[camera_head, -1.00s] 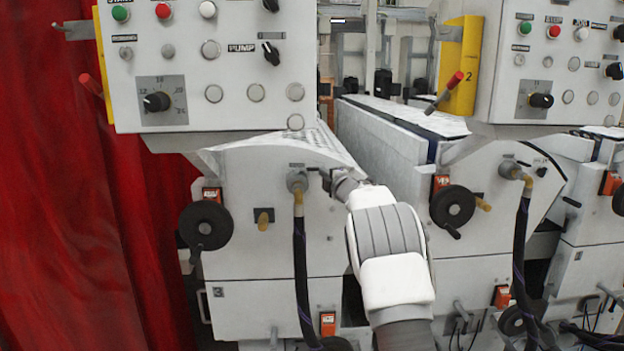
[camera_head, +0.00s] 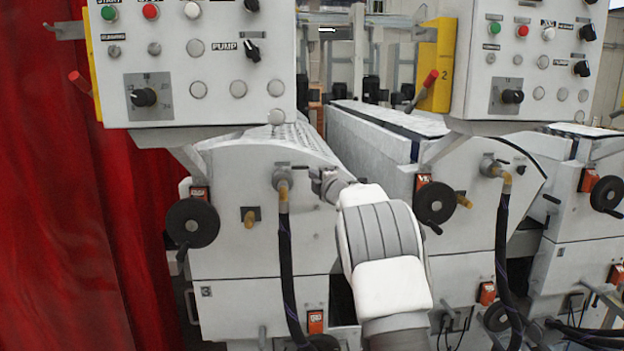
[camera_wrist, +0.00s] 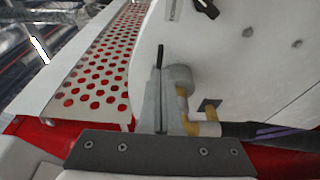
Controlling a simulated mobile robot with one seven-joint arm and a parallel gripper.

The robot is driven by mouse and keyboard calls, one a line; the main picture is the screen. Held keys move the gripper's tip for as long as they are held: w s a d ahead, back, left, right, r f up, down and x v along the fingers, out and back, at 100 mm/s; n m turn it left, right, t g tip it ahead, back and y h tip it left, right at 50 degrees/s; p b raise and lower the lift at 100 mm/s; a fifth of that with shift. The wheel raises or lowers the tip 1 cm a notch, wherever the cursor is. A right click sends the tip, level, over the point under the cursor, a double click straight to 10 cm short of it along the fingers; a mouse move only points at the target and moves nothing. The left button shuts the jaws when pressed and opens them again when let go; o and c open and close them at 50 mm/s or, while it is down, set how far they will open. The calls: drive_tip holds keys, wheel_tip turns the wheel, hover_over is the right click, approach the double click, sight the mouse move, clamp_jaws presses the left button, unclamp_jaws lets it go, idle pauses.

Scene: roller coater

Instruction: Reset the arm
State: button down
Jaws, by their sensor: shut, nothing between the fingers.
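My arm reaches up from the bottom of the head view toward the front of the left machine (camera_head: 270,235). My gripper (camera_head: 318,180) is small there, at the machine's upper right edge, beside the hose fitting (camera_head: 283,178). In the wrist view my gripper (camera_wrist: 158,95) shows as a narrow grey shape with a dark tip, its fingers together and nothing seen in them. The fitting (camera_wrist: 180,82) appears close beside it, with yellow pipe parts below. I cannot tell whether the gripper touches the machine.
Control panels (camera_head: 190,65) (camera_head: 525,70) overhang the machines. A black handwheel (camera_head: 192,223) and a black hose (camera_head: 287,265) are on the left machine. Another handwheel (camera_head: 435,203) stands right of my arm. A red curtain (camera_head: 70,200) hangs at left. A perforated plate (camera_wrist: 100,70) lies beyond the gripper.

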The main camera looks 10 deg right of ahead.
drive_tip(key=s+d+b, duration=0.2)
drive_tip(key=s+d, duration=0.3)
drive_tip(key=s, duration=0.1)
drive_tip(key=s+r+m+g+h, duration=0.25)
drive_tip(key=s+m, duration=0.35)
drive_tip(key=s, duration=0.3)
drive_tip(key=s+r+m+g+h, duration=0.1)
drive_tip(key=s+r+m+h, duration=0.15)
drive_tip(key=s+m, duration=0.45)
drive_tip(key=s+a+f+m+g, duration=0.2)
drive_tip(key=s+a+f+g, duration=0.1)
drive_tip(key=s, duration=0.9)
drive_tip(key=s+a+f+m+g+y, duration=0.1)
drive_tip(key=s+a+f, duration=0.5)
drive_tip(key=s, duration=0.6)
drive_tip(key=s+a+f+m+g+y, duration=0.1)
drive_tip(key=s+a+f+m+g, duration=0.2)
drive_tip(key=s+f, duration=0.4)
drive_tip(key=s+a+g, duration=0.1)
drive_tip(key=s+a, duration=0.1)
drive_tip(key=s, duration=0.3)
drive_tip(key=shift+s+f+m+g, duration=0.2)
drive_tip(key=shift+f+m+g, duration=0.1)
drive_tip(key=shift+g, duration=0.05)
